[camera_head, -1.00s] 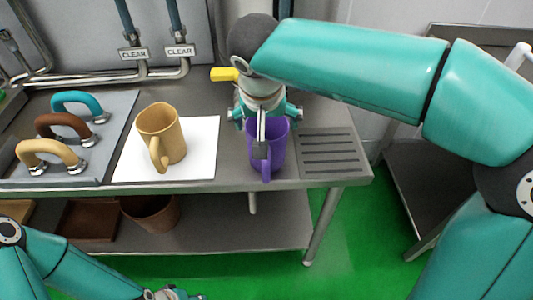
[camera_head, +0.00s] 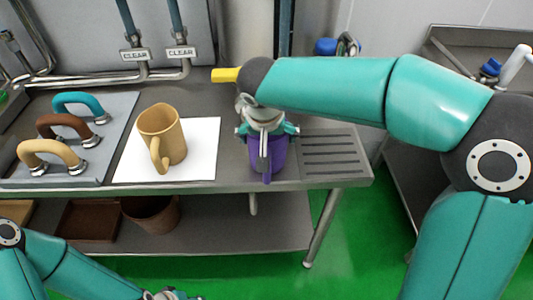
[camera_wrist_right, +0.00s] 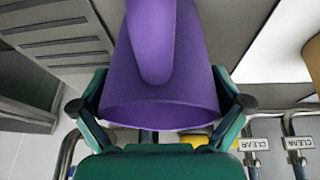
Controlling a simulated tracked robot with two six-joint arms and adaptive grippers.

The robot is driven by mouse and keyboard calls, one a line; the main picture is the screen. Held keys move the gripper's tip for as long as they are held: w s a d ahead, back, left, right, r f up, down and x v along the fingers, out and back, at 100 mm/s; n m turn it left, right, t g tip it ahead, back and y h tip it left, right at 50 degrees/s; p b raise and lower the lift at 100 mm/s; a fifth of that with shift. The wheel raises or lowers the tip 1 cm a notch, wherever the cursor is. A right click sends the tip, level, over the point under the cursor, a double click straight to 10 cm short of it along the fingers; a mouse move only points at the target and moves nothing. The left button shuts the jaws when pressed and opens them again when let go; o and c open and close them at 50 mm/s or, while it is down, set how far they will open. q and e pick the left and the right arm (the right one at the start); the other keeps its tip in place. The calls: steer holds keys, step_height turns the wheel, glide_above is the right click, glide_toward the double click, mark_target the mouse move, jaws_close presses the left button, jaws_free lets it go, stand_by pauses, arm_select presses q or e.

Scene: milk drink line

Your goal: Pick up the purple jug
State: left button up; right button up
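The purple jug (camera_head: 279,160) stands upright on the steel table, left of a slotted drain panel, its handle facing the front edge. My right gripper (camera_head: 267,132) is over it from above, fingers open on either side of its upper part. In the right wrist view the jug (camera_wrist_right: 190,80) fills the middle, rim towards the camera, with a finger close on each side; whether they touch cannot be told. The gripper hides the rim in the head view. My left gripper (camera_head: 170,294) is at the bottom edge, partly cut off; its fingers are unclear.
A tan jug (camera_head: 165,135) stands on a white mat (camera_head: 203,150) to the left. Further left, a grey board (camera_head: 110,130) carries teal, brown and tan handles. The slotted panel (camera_head: 330,152) is right of the jug. A brown pot (camera_head: 150,213) sits on the lower shelf.

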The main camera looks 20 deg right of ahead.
steer(key=c, duration=0.8)
steer(key=shift+r, duration=0.15)
